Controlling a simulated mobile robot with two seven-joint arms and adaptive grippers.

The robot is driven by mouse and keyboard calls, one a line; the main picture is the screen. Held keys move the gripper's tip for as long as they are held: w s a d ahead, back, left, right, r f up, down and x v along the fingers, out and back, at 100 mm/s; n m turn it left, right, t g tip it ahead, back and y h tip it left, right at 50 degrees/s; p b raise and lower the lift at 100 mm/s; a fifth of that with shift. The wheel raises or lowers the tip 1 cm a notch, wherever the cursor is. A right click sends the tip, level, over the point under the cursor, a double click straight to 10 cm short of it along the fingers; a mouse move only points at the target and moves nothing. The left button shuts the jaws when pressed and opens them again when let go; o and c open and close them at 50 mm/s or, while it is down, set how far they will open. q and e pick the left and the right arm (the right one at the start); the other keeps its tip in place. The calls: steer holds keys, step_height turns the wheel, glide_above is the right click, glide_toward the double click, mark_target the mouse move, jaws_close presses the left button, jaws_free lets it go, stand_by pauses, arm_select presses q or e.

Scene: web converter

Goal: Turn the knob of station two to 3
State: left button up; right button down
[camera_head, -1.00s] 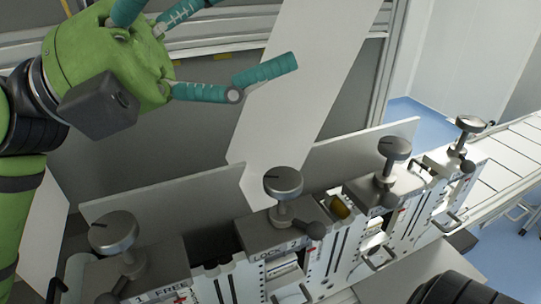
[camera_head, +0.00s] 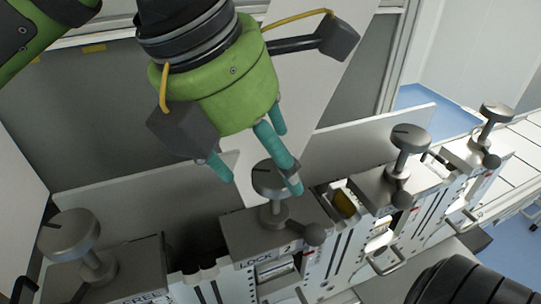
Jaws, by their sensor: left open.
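The knob of station two (camera_head: 265,184) is a round grey metal cap on a short stem, on a grey block marked LOCK and 2. A dark ball-ended lever (camera_head: 313,235) sits beside its stem. My left gripper (camera_head: 255,172), green with teal fingers, points down over this knob and is open. One finger overlaps the right edge of the cap in the picture, and another hangs to its upper left. I cannot tell whether any finger touches it. The cap's top marking is partly hidden. My right gripper is out of view.
Station one's knob (camera_head: 70,235), with FREE on its block, stands to the left. Two more knobs (camera_head: 408,139) (camera_head: 495,112) stand to the right. Pale upright panels (camera_head: 130,190) rise close behind the row. A white slatted conveyor (camera_head: 520,150) lies at the far right.

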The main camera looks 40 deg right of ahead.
arm_select(q)
steer(key=shift+x, duration=1.25)
steer(key=shift+d, duration=0.1)
steer(key=c, duration=1.2)
steer(key=shift+m, duration=0.3)
